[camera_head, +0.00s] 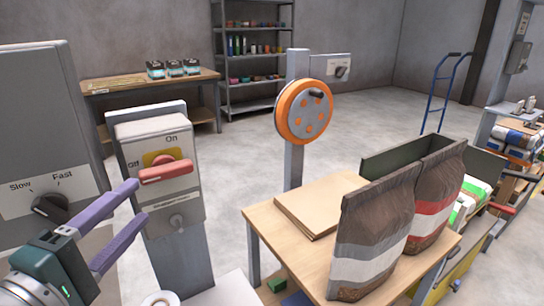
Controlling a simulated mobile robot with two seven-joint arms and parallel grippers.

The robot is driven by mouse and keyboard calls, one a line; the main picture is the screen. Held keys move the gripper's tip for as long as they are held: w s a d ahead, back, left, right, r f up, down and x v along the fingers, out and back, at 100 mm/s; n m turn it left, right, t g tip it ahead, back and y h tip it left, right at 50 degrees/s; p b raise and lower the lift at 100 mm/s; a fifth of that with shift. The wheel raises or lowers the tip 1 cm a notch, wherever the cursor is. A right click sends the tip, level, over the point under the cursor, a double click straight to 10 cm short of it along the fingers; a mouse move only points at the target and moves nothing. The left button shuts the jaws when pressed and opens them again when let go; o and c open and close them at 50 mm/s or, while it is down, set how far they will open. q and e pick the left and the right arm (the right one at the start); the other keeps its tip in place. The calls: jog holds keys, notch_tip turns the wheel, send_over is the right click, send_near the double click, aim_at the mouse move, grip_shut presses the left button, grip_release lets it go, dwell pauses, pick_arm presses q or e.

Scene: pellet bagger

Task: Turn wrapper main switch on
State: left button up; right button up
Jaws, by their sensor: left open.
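The main switch is a red handle (166,173) on a yellow plate (160,157), on the front of a grey switch box (192,207) at left. "Off" is printed at its left and "On" above it. The handle lies roughly level, with one end toward "Off". A small label below it is too small to read for certain. My left gripper (142,199) has purple fingers and is open and empty. In the picture its fingertips are just below and left of the handle; I see no contact. My right gripper is not in view.
A grey panel (40,120) with a black Slow/Fast knob (50,208) stands left of the box. An orange handwheel (304,111) is on a post behind. A wooden table (275,235) holds brown bags (372,235) at right. Open floor (235,165) lies behind the box.

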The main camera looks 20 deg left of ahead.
aim_at(164, 176)
pick_arm(q)
jog(key=w, duration=0.6)
jog(key=w+a, duration=0.1)
jog(key=w, duration=0.2)
jog(key=shift+w, duration=0.2)
jog(key=shift+c, duration=0.3)
grip_shut()
